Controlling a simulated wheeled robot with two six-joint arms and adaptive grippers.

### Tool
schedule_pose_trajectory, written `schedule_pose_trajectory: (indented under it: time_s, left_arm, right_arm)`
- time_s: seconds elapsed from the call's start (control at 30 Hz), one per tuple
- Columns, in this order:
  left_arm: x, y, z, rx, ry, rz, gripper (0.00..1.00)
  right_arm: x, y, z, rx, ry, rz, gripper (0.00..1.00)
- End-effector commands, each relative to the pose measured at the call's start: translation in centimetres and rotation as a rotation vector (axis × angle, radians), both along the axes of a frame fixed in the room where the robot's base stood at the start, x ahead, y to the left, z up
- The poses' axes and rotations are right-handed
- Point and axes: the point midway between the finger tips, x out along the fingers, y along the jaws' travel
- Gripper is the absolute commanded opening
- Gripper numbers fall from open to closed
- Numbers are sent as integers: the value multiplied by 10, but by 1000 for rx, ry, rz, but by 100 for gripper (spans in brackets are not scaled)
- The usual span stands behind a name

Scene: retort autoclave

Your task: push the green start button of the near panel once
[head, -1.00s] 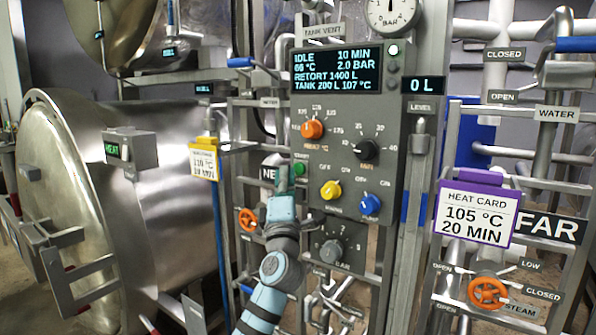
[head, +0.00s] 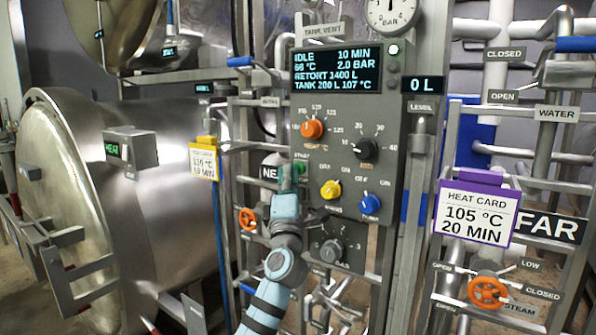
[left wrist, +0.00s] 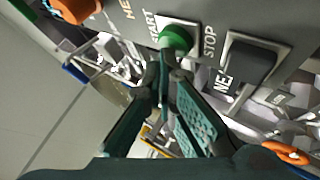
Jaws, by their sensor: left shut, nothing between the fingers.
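The near panel (head: 385,100) is a grey upright plate with a lit display reading IDLE, knobs and buttons. Its green start button (head: 300,169) shows in the head view just right of my left gripper's tips. In the left wrist view the round green start button (left wrist: 175,38) sits on a light square plate beside the word START. My left gripper (head: 289,176) is shut and empty, its fingers pointing at the panel. In the left wrist view the closed fingertips (left wrist: 171,62) are just below the button; I cannot tell whether they touch it. My right gripper is not in view.
A black stop button (left wrist: 250,60) is beside the start button. An orange knob (head: 312,129), a yellow knob (head: 331,189) and a blue knob (head: 370,204) are on the same panel. An orange valve wheel (head: 248,219) is left of my arm.

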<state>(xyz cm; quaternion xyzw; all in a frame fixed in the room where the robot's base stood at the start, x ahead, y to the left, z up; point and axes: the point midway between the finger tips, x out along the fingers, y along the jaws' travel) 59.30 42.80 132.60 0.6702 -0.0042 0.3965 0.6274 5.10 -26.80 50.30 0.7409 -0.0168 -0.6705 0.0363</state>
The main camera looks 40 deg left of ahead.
Motion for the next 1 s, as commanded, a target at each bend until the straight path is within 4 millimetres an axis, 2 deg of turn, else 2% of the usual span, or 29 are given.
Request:
schedule_pose_trajectory:
  time_s: [1.0]
  left_arm:
    - [10,0,0,0,0,-2,0]
  right_arm:
    - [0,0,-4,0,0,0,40]
